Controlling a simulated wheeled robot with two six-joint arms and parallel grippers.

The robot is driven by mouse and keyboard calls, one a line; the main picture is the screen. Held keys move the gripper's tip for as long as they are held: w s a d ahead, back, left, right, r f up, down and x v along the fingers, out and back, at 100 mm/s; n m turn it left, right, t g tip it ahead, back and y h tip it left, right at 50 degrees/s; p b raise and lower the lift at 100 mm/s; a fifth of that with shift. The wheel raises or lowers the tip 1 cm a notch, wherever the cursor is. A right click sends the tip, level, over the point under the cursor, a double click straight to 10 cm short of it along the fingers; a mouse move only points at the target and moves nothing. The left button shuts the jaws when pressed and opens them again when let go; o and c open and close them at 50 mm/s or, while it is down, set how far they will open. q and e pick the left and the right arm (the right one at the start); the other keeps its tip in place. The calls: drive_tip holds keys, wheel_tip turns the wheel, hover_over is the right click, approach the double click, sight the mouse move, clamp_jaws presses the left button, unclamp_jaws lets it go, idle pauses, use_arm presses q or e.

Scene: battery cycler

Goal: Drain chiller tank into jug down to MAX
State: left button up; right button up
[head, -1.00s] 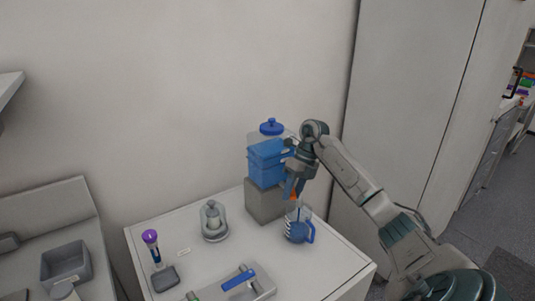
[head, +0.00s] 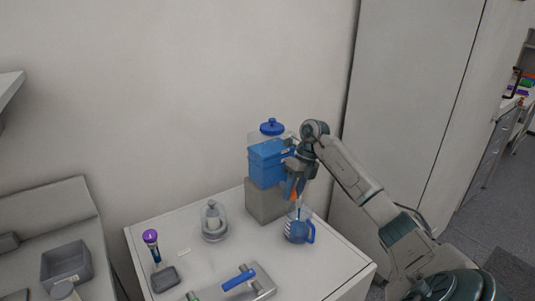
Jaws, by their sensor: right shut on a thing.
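The chiller tank (head: 265,163) is a clear vessel with blue liquid and a blue lid (head: 271,127). It stands on a grey block (head: 264,205) at the back of the white table. The jug (head: 297,230) is clear with a blue handle and blue liquid in it, and stands on the table below the tank's right side. My right gripper (head: 294,184) is at the tank's lower right front, above the jug, shut on a small orange part that I take for the tap. The gripper hides most of that part. The MAX mark is too small to read. My left gripper is not in view.
A glass-domed item (head: 214,222) stands left of the tank. A purple-topped tool (head: 151,243), a small grey tray (head: 164,279) and a blue-handled fixture (head: 238,279) are on the table. A grey bin (head: 66,264) is at the far left.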

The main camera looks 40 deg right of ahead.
drive_tip(key=shift+s+d+r+n+h, duration=0.15)
drive_tip(key=shift+s+d+r+h, duration=0.1)
drive_tip(key=shift+d, duration=0.3)
drive_tip(key=shift+s+d+r+n+h, duration=0.15)
drive_tip(key=shift+s+d, duration=0.1)
drive_tip(key=shift+d, duration=0.25)
drive_tip(key=shift+w+a+f+m+p, duration=0.1)
drive_tip(key=shift+w+a+m+p, duration=0.3)
drive_tip(key=shift+m, duration=0.5)
drive_tip(key=shift+w+m+t, duration=0.2)
drive_tip(key=shift+m+t, duration=0.1)
drive_tip(key=shift+m, duration=0.2)
drive_tip(key=shift+c, duration=0.4)
drive_tip(key=shift+d+f+m, duration=0.15)
drive_tip(key=shift+f+m, duration=0.05)
drive_tip(key=shift+m, duration=0.2)
drive_tip(key=shift+c, duration=0.5)
drive_tip(key=shift+w, duration=0.1)
drive_tip(key=shift+t, duration=0.3)
drive_tip(key=shift+w+a+r+m+p, duration=0.1)
drive_tip(key=shift+m+p, duration=0.25)
drive_tip(key=shift+m, duration=0.1)
drive_tip(key=shift+w+a+r+m+p, duration=0.1)
drive_tip(key=shift+m+p, duration=0.2)
drive_tip(key=shift+m, duration=0.15)
drive_tip(key=shift+w+f+m+t, duration=0.2)
drive_tip(key=shift+m+t, duration=0.4)
drive_tip(key=shift+m, duration=0.5)
